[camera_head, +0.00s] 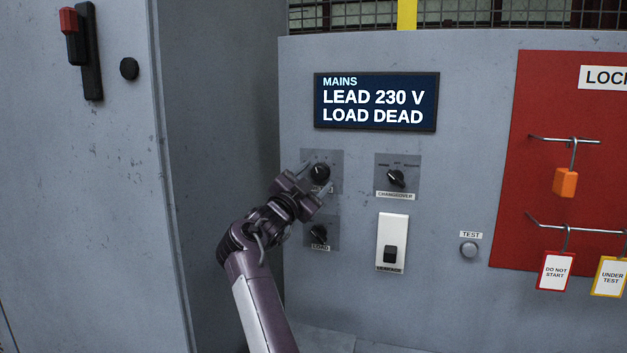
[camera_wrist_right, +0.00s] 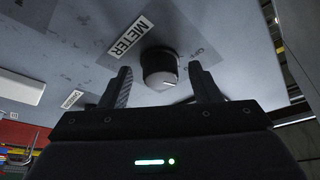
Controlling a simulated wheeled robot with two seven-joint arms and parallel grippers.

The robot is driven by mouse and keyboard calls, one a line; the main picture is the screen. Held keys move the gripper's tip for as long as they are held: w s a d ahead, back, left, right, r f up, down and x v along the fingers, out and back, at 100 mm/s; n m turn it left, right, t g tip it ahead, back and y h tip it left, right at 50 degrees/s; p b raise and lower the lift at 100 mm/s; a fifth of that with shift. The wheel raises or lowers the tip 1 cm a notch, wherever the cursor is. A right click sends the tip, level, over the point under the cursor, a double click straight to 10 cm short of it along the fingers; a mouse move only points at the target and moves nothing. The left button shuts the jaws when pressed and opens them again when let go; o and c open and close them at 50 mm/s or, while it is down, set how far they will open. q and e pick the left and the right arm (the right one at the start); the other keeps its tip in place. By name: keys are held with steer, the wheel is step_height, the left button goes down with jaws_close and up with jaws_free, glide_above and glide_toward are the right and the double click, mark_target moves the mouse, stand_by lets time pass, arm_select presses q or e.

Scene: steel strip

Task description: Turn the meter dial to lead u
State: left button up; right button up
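The meter dial (camera_head: 319,172) is a black round knob on a grey plate, partly covered by my right gripper in the head view. In the right wrist view the dial (camera_wrist_right: 160,68) shows a pale pointer line, beside a white METER label (camera_wrist_right: 130,37). My right gripper (camera_head: 322,182) is at the dial. Its fingers (camera_wrist_right: 165,84) are spread, one on each side of the knob, with gaps visible; I see no grip on it. The plate's position markings are too small to read. My left gripper is not in view.
A display (camera_head: 376,101) above reads MAINS, LEAD 230 V, LOAD DEAD. A changeover knob (camera_head: 396,178) is to the right, a load knob (camera_head: 318,233) just below, and a white-plated switch (camera_head: 391,243) lower right. A red lockout board (camera_head: 530,120) carries hooks and tags.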

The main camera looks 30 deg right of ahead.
steer(key=shift+a+f, duration=0.15)
steer(key=shift+a, duration=0.1)
steer(key=b+v, duration=0.3)
steer(key=v, duration=0.4)
steer(key=shift+s+a, duration=0.15)
stand_by(0.3)
